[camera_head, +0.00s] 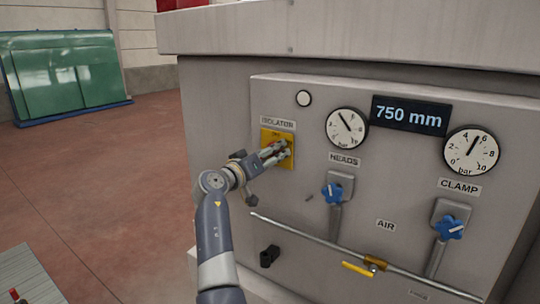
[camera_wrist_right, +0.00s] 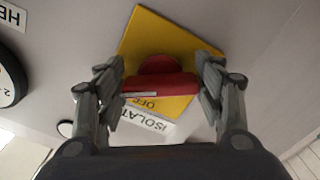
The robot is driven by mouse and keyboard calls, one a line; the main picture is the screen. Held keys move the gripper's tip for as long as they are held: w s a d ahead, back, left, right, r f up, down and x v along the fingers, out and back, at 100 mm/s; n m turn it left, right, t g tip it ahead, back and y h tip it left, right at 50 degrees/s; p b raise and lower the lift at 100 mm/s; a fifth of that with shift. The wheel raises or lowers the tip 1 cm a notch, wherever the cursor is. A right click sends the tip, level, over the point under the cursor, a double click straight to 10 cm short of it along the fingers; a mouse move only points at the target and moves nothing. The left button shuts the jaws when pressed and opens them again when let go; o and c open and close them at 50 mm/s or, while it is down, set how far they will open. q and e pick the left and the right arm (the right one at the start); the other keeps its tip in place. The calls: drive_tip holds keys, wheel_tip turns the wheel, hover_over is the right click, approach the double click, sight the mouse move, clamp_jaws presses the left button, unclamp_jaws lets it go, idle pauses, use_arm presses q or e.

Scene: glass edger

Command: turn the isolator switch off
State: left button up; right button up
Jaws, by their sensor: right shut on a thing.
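The isolator switch is a red rotary handle (camera_wrist_right: 160,85) on a yellow plate (camera_head: 289,161), under the ISOLATOR label (camera_head: 278,123) on the grey machine panel. In the right wrist view the plate (camera_wrist_right: 150,35) looks tilted, with the word OFF on it near the ISOLATOR label. My right gripper (camera_head: 284,149) reaches the switch from the lower left. In the right wrist view (camera_wrist_right: 160,88) its fingers are shut on the red handle, one at each side. The handle's bar lies across between them. In the head view the fingers hide much of the handle. My left gripper is not in view.
Right of the switch are two gauges (camera_head: 347,127), a 750 mm display (camera_head: 409,115) and blue valve knobs (camera_head: 333,192). A metal pipe (camera_head: 320,242) with a yellow lever (camera_head: 357,268) runs below. Open red floor (camera_head: 110,190) lies left of the machine.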

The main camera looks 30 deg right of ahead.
drive_tip(key=n, duration=0.2)
drive_tip(key=shift+d+r+n, duration=0.1)
drive_tip(key=shift+n, duration=0.2)
drive_tip(key=n+p, duration=0.1)
drive_tip(key=n, duration=0.1)
drive_tip(key=shift+s+r+n, duration=0.1)
drive_tip(key=shift+n, duration=0.2)
drive_tip(key=n+p, duration=0.1)
drive_tip(key=n, duration=0.1)
drive_tip(key=shift+r+n, duration=0.1)
drive_tip(key=shift+n, duration=0.2)
drive_tip(key=shift+n+p, duration=1.1)
drive_tip(key=shift+n, duration=0.7)
drive_tip(key=o, duration=0.8)
drive_tip(key=shift+c, duration=0.2)
drive_tip(key=o, duration=0.3)
drive_tip(key=shift+d, duration=0.25)
